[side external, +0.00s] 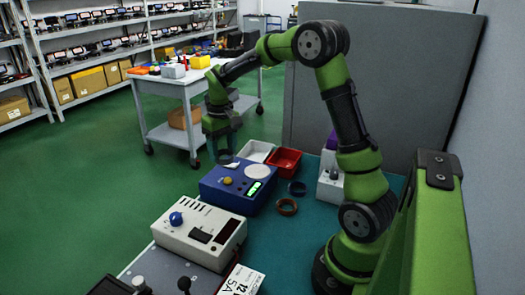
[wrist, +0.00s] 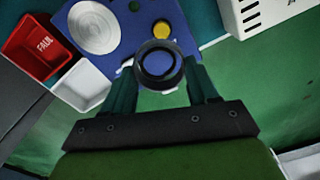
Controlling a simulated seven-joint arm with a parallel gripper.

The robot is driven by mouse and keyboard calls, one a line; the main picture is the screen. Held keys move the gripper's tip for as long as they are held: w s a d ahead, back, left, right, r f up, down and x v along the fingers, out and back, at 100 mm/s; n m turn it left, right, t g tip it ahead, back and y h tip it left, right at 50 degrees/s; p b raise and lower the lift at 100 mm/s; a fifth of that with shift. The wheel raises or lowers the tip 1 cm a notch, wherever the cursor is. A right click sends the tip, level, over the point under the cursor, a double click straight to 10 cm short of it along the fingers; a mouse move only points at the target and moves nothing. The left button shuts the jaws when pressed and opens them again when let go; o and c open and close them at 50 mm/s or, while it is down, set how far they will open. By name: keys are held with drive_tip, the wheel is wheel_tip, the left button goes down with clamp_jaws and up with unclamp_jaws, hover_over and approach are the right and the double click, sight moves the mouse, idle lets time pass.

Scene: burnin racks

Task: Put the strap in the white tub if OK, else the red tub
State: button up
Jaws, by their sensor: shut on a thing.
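My gripper (side external: 223,150) is shut on a dark ring-shaped strap (wrist: 160,83), held between the fingertips in the wrist view. In the side view the strap is hard to make out. The gripper is above the far left end of the blue tester (side external: 222,190). The tester has a yellow button (side external: 227,181), a round pale plate (side external: 257,171) and a lit green display (side external: 255,189), its text too small to read. The white tub (side external: 248,147) and red tub (side external: 285,171) stand side by side behind the tester. The red tub's label appears to read FAIL in the wrist view.
A brown ring (side external: 287,211) and a dark blue ring (side external: 297,193) lie on the teal mat (side external: 317,225) right of the tester. A white instrument with a blue knob (side external: 176,218) stands in front. A white device (side external: 328,190) stands at right, near my arm.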

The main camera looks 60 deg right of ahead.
drive_tip(key=d+f+m, duration=0.2)
drive_tip(key=d+m, duration=0.1)
drive_tip(key=d, duration=0.8)
drive_tip(key=d+f+m, duration=0.2)
drive_tip(key=d, duration=1)
hover_over(258, 159)
drive_tip(key=shift+w+d+f, duration=0.1)
drive_tip(key=shift+f, duration=2.6)
drive_tip(key=o, duration=1.2)
wheel_tip(258, 159, up, 17)
drive_tip(key=shift+d+f, duration=0.1)
